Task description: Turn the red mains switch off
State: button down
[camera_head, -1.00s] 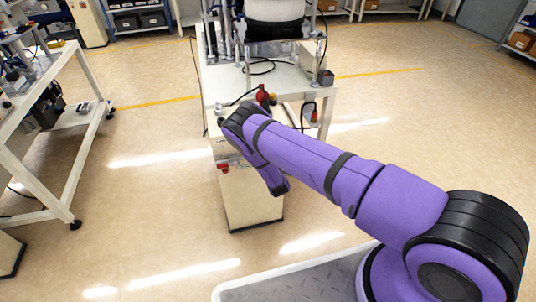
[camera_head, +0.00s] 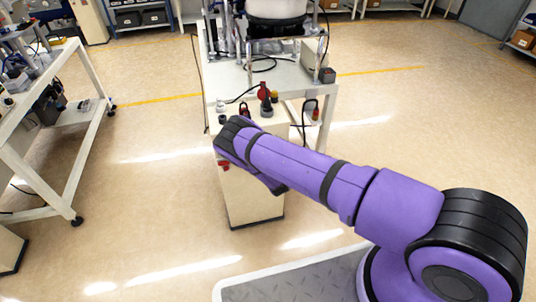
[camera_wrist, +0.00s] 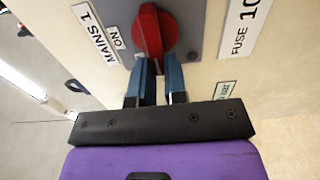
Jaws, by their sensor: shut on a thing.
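The red mains switch (camera_wrist: 153,30) is a round knob with a raised handle on a grey plate, seen at the top of the wrist view.
A "FUSE 10" label (camera_wrist: 243,28) is right of the switch. A red lever (camera_head: 264,92) stands on top, beside a white bench (camera_head: 285,80). A wheeled bench (camera_head: 75,150) is at left, with open floor between.

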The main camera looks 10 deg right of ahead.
jog(key=shift+f, duration=0.1)
jog(key=c, duration=1.2)
grip_release()
jog(key=shift+o, duration=0.2)
jog(key=shift+s, duration=0.1)
jog(key=s, duration=1)
jog(key=shift+s, duration=0.35)
